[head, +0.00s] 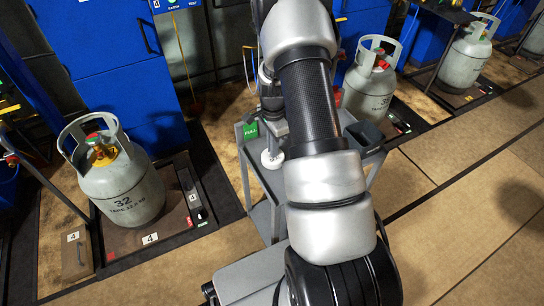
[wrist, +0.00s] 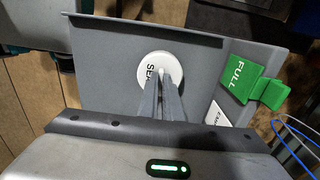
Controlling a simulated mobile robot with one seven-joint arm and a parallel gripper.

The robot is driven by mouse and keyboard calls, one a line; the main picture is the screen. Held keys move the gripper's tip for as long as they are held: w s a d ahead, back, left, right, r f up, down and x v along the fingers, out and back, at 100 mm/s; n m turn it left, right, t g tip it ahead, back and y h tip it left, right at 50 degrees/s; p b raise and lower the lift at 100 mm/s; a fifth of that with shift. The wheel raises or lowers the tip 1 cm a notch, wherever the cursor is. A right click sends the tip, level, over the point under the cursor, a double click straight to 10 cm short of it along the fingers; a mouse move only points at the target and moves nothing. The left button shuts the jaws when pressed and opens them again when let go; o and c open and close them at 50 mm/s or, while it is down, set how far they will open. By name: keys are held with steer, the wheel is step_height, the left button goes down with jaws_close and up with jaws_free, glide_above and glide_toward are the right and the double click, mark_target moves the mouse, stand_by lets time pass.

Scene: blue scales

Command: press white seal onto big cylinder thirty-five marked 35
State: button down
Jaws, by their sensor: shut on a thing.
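The white seal (wrist: 152,62) is a round white disc with dark letters, partly hidden by my fingers in the wrist view. It also shows as a white shape (head: 271,160) at the cart in the head view. My gripper (wrist: 163,84) is shut on the seal, over the grey tray of the cart. Whether the seal touches the tray is unclear. A grey cylinder (head: 370,92) stands behind the cart, partly hidden by my arm; I cannot read its number surely. The near left cylinder (head: 126,186) is marked 32. None is clearly readable as 35.
The grey cart (head: 253,181) stands between the cylinders. A green FULL tag (wrist: 238,78) and a white tag (wrist: 217,116) lie beside the seal. Another cylinder (head: 466,58) stands at the far right. Blue cabinets (head: 118,85) are behind. The right floor is clear.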

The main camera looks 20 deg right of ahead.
steer(key=shift+r, duration=0.1)
steer(key=shift+r+p, duration=1.35)
steer(key=shift+r, duration=0.55)
